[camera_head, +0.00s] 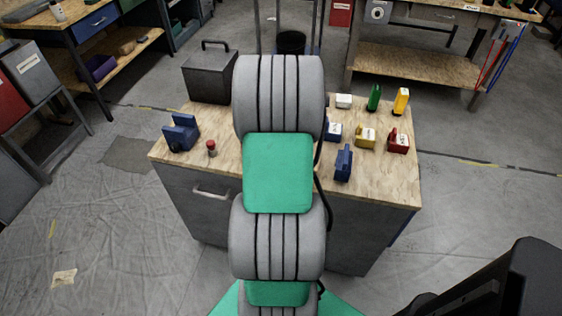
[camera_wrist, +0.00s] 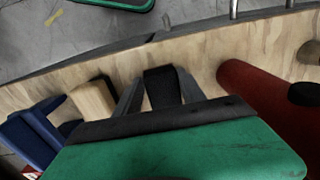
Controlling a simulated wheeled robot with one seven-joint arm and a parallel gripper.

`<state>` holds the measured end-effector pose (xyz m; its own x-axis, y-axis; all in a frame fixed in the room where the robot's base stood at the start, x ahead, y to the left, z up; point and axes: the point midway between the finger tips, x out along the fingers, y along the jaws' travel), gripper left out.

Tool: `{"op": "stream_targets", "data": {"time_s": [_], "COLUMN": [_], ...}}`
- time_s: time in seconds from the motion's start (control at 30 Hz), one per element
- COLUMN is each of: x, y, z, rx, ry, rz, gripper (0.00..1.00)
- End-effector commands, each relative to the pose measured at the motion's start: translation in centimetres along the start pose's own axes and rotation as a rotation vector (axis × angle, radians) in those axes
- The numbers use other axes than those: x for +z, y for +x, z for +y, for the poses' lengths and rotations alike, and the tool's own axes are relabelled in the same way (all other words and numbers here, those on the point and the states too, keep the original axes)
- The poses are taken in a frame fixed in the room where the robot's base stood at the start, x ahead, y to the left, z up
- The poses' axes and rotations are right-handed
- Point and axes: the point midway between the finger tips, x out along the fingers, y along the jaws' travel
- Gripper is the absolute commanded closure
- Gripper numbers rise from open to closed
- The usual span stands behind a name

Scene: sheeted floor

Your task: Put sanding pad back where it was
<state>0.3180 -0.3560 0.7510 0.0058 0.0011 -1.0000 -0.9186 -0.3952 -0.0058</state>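In the wrist view, my gripper (camera_wrist: 161,84) has its two grey fingers on either side of a dark block, and they appear to press on it. This block, which looks like the sanding pad (camera_wrist: 162,90), is seen over the wooden bench top; I cannot tell whether it touches the wood. Its lower part is hidden behind my green and black wrist housing. In the head view, my arm hides the gripper and the block. The workbench (camera_head: 386,185) has a wooden top and grey sides.
A red cylinder (camera_wrist: 262,92) is close at right in the wrist view; a pale wooden block (camera_wrist: 93,100) and a blue object (camera_wrist: 32,136) are at left. In the head view, a grey box (camera_head: 208,78), a blue vise-like tool (camera_head: 180,133) and a blue clamp-like tool (camera_head: 344,163) stand on the bench.

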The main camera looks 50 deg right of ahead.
Motion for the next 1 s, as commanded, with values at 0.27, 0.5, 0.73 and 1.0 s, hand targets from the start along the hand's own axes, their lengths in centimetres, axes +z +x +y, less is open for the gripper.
{"op": "stream_targets", "data": {"time_s": [0.27,0.5,0.73,1.0], "x": [0.0,0.0,-0.1,0.0], "y": [0.0,-1.0,-6.5,-11.7], "z": [0.0,0.0,0.0,0.0], "rx": [0.000,0.000,-0.001,0.000], "ry": [0.000,0.000,0.000,0.000], "rz": [-0.001,0.002,0.005,0.001], "gripper": [0.38,0.38,0.38,0.38]}}
